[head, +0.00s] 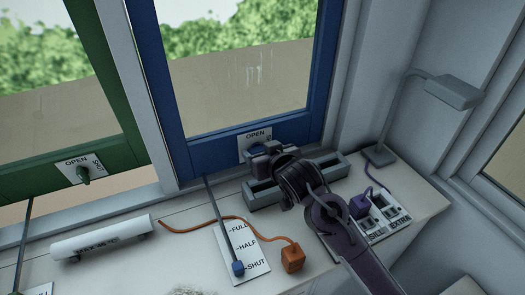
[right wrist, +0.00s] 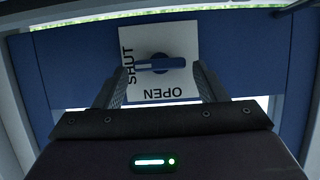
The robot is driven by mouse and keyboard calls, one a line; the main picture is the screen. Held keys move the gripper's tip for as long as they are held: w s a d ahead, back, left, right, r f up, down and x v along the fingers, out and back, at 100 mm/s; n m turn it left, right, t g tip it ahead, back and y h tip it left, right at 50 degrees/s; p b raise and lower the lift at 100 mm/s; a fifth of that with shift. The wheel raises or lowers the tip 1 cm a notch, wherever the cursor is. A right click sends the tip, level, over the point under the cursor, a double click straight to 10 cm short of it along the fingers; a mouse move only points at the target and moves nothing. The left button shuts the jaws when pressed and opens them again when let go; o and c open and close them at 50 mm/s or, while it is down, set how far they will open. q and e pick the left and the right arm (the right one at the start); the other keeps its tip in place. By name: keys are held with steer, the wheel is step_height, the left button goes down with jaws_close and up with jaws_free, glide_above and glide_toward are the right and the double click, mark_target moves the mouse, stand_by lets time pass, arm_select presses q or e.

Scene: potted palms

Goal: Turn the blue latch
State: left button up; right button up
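The blue latch (right wrist: 160,64) is a round knob with a bar, on a white plate (right wrist: 183,85) marked SHUT and OPEN, fixed to the blue window frame (right wrist: 235,60). In the right wrist view its bar lies level, with its lighter end toward the SHUT word. My right gripper (right wrist: 160,85) is open, its fingers apart on either side of the plate, with nothing between them that I can see touching. In the head view the right gripper (head: 262,160) covers most of the latch. My left gripper is not in view.
A grey tray (head: 325,172) lies under the right arm on the sill. A green window with a green latch (head: 83,174) is at left. A white roll (head: 100,240), a slider plate (head: 240,262), an orange plug (head: 292,257), a purple plug (head: 359,207) and a lamp (head: 450,92) stand around.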

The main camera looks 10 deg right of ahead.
steer(key=c, duration=0.7)
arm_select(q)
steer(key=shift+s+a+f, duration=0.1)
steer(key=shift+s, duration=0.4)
arm_select(e)
steer(key=shift+c, duration=0.2)
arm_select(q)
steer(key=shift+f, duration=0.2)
arm_select(e)
steer(key=shift+f, duration=0.1)
steer(key=shift+a+n+h+b, duration=0.1)
steer(key=shift+n+h+b, duration=0.3)
steer(key=shift+n+b, duration=0.2)
steer(key=shift+a+n+h, duration=0.1)
steer(key=shift+n+h, duration=0.2)
steer(key=shift+n, duration=0.1)
steer(key=shift+a+n+t+h, duration=0.15)
steer(key=shift+n+t+h, duration=0.15)
steer(key=shift+n+h, duration=0.3)
steer(key=shift+n+p, duration=0.6)
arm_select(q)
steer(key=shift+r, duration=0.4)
arm_select(e)
steer(key=shift+a+h, duration=0.1)
steer(key=shift+h, duration=0.2)
steer(key=shift+s+f, duration=0.1)
steer(key=shift+f, duration=0.05)
